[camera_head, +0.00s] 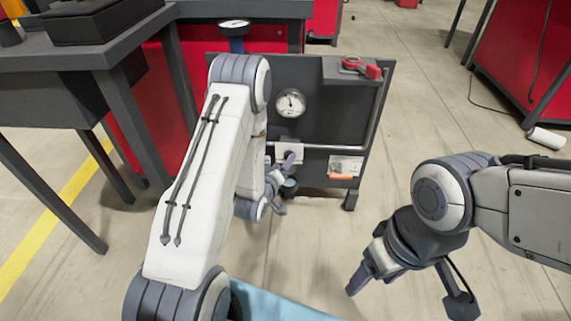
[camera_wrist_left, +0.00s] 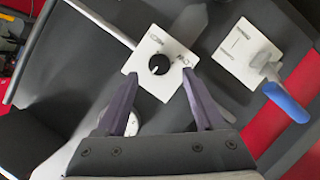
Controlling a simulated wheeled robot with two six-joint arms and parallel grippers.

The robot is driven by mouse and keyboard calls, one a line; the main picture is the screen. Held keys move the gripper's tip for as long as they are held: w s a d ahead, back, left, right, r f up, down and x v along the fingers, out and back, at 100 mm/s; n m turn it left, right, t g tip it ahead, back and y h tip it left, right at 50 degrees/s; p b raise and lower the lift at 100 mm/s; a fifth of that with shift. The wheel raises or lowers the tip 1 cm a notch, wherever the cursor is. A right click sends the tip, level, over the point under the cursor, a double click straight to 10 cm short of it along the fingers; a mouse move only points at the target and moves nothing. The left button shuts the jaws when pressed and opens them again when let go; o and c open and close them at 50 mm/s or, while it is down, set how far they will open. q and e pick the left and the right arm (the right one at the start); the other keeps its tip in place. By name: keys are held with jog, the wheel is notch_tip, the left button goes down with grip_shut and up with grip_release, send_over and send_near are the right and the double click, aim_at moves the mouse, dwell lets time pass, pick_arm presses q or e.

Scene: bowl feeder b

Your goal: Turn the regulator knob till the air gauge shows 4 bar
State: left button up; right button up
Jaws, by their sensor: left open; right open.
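The air gauge (camera_head: 291,103) is a white round dial on the dark panel; its numbers are too small to read. A black knob with a white mark, the likely regulator knob (camera_wrist_left: 159,64), sits on a white plate (camera_wrist_left: 143,49); in the head view I see the plate (camera_head: 289,152), but cannot make out the knob. My left gripper (camera_head: 287,184) is open before the panel, its fingers either side of the knob in the wrist view; I see no contact. My right gripper (camera_head: 406,303) is open and empty over the floor.
A blue-handled lever (camera_wrist_left: 287,102) is beside the knob. A metal pipe (camera_head: 325,149) and an orange handle (camera_head: 341,178) are right of the knob plate. A red part (camera_head: 362,67) is on the panel's top.

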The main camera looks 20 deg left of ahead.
pick_arm(q)
jog(key=shift+b+x, duration=0.35)
jog(key=shift+x, duration=1.15)
grip_shut()
jog(key=n, duration=0.1)
jog(key=n+t+h, duration=0.1)
jog(key=n, duration=0.1)
jog(key=shift+s+a+f+n+t+h, duration=0.1)
jog(key=shift+a+f+n+t+h, duration=0.05)
jog(key=shift+n+t+h, duration=0.15)
grip_release()
